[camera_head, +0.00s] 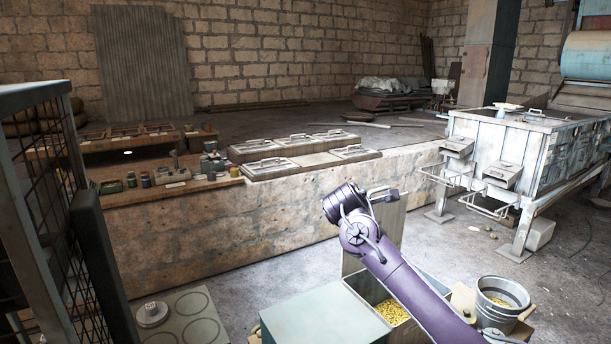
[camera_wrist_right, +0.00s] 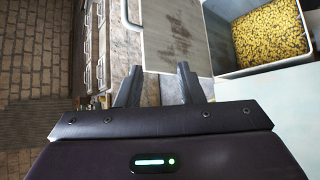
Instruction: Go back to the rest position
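My right arm comes in from the lower right in the head view, with its right gripper (camera_head: 388,196) near the top of an upright grey lid (camera_head: 388,224). In the right wrist view the fingers of this gripper (camera_wrist_right: 159,78) are spread apart with nothing visible between them. The lid (camera_wrist_right: 178,36) and its handle (camera_wrist_right: 131,14) lie beyond the fingers; I cannot tell whether they touch. My left gripper is not in view.
An open bin (camera_head: 394,310) of yellow pieces stands beside the lid, with a green box (camera_head: 325,318) to its left. A metal bucket (camera_head: 501,303) is at right. A stone counter (camera_head: 240,220) and a white metal machine (camera_head: 510,150) stand behind. A mesh cage (camera_head: 65,200) is at left.

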